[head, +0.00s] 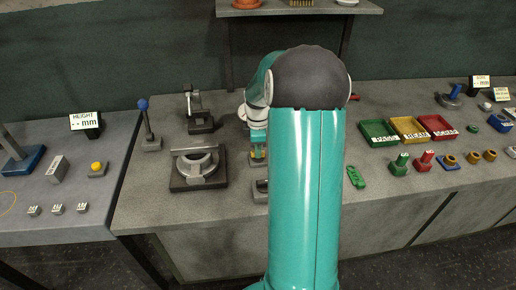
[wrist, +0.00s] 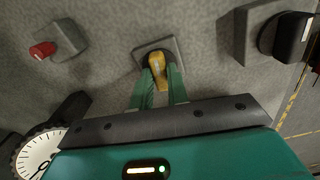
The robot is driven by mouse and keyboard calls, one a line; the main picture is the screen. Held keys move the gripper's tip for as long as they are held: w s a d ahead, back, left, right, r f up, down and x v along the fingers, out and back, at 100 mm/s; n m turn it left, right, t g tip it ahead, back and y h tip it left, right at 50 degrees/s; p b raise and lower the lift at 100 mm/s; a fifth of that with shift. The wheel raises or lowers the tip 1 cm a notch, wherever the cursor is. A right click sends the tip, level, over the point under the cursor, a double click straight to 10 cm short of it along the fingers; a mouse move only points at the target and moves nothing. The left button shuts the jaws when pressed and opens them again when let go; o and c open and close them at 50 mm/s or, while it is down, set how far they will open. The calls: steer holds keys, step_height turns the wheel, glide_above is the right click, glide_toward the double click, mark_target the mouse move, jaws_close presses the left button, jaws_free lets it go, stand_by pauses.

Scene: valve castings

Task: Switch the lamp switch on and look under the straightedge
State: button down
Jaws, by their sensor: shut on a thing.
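The lamp switch shows in the wrist view as a yellow lever (wrist: 157,71) on a grey square base. The fingers of my gripper (wrist: 159,84) stand on either side of the lever and are shut on it. In the head view my arm hides most of the gripper and the switch. A grey ring-shaped casting (head: 183,169) sits on a dark plate left of my arm.
In the wrist view a red knob (wrist: 42,50), a black knob (wrist: 291,37) and a dial gauge (wrist: 38,157) surround the gripper. In the head view a blue-knobbed lever (head: 146,125) stands left of the casting. Green, yellow and red trays (head: 437,124) lie at right.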

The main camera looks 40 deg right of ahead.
steer(key=m, duration=0.8)
steer(key=shift+m, duration=0.4)
steer(key=m, duration=0.4)
steer(key=shift+m, duration=1.9)
steer(key=c, duration=1.4)
jaws_free()
steer(key=shift+o, duration=0.2)
steer(key=shift+r, duration=0.1)
